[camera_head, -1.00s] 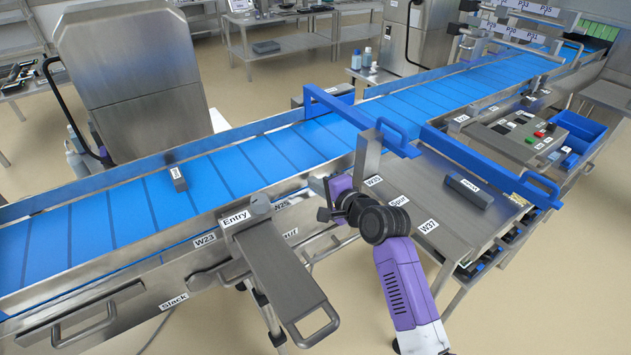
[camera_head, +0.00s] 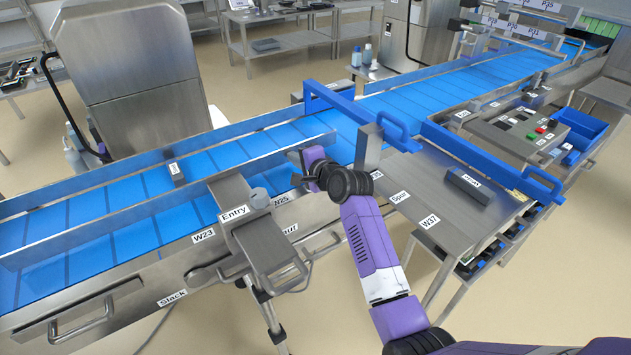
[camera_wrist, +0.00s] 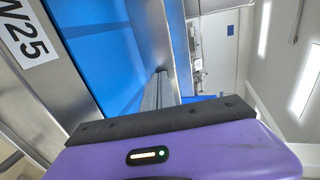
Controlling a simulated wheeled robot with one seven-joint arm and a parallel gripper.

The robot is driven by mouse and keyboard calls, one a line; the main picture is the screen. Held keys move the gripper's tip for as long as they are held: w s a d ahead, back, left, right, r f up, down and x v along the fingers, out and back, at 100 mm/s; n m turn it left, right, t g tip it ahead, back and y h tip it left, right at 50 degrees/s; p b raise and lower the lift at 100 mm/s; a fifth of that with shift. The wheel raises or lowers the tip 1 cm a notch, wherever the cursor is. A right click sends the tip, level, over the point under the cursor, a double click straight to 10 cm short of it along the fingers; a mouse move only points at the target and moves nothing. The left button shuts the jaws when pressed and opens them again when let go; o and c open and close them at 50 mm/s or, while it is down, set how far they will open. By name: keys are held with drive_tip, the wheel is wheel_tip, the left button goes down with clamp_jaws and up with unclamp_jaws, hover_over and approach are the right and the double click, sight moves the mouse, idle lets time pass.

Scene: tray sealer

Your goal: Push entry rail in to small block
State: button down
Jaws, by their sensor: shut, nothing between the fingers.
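The entry rail (camera_head: 262,243) is a flat steel slide labelled Entry, with a bar handle at its near end. It crosses the belt's near side wall, and its far end reaches over the blue belt. The small block (camera_head: 178,174) is a dark grey piece with a white label, lying on the belt beyond the rail's far end. A gap of belt shows between them. My gripper (camera_head: 300,168) is shut and empty, above the near part of the belt to the right of the rail and apart from it. Its fingertips are small and partly hidden in the head view.
The blue belt (camera_head: 120,195) runs between steel side walls. A blue bar with a handle (camera_head: 345,100) crosses it to the right, near a steel post (camera_head: 370,145).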

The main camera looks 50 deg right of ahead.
drive_tip(key=w+b, duration=0.1)
drive_tip(key=w, duration=0.2)
drive_tip(key=w+d+b, duration=0.1)
drive_tip(key=w, duration=0.2)
drive_tip(key=w+d+b, duration=0.1)
drive_tip(key=w, duration=0.2)
drive_tip(key=shift+w+d+f+b, duration=0.1)
drive_tip(key=shift+d+f+b, duration=0.1)
drive_tip(key=shift+b, duration=0.1)
drive_tip(key=shift+w+r, duration=0.25)
drive_tip(key=shift+r, duration=0.2)
